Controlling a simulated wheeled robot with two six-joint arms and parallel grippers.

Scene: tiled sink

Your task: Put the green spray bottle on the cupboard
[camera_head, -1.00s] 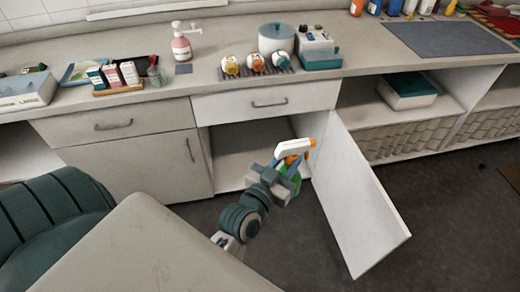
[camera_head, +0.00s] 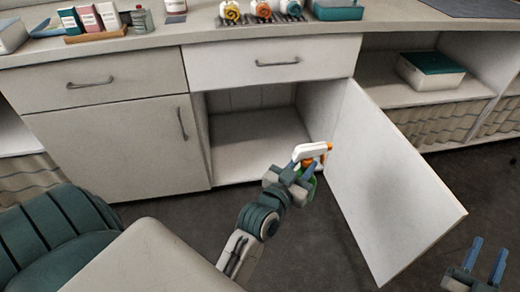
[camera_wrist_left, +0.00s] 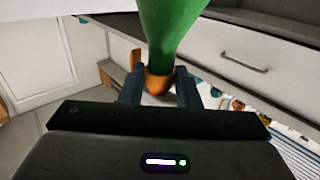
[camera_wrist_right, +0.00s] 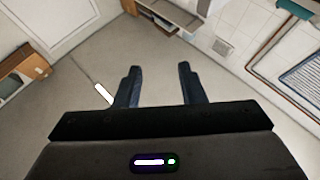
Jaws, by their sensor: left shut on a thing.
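The green spray bottle, with a white and orange spray head (camera_head: 311,152), is held by my left gripper (camera_head: 304,176) in front of the open cupboard. In the left wrist view its green body (camera_wrist_left: 172,30) narrows to an orange part (camera_wrist_left: 158,83) between the fingers. The cupboard (camera_head: 250,165) is open below the drawer; its inside looks empty where I see it. Its white door (camera_head: 395,185) is swung out to the right of the bottle. My right gripper (camera_head: 484,264) is open and empty at the lower right, and its spread fingers show in the right wrist view (camera_wrist_right: 158,88).
A closed cupboard front (camera_head: 120,150) is left of the opening. A lidded box (camera_head: 432,70) stands on an open shelf to the right. The countertop (camera_head: 150,40) holds small boxes and bottles. The dark floor before the opening is clear.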

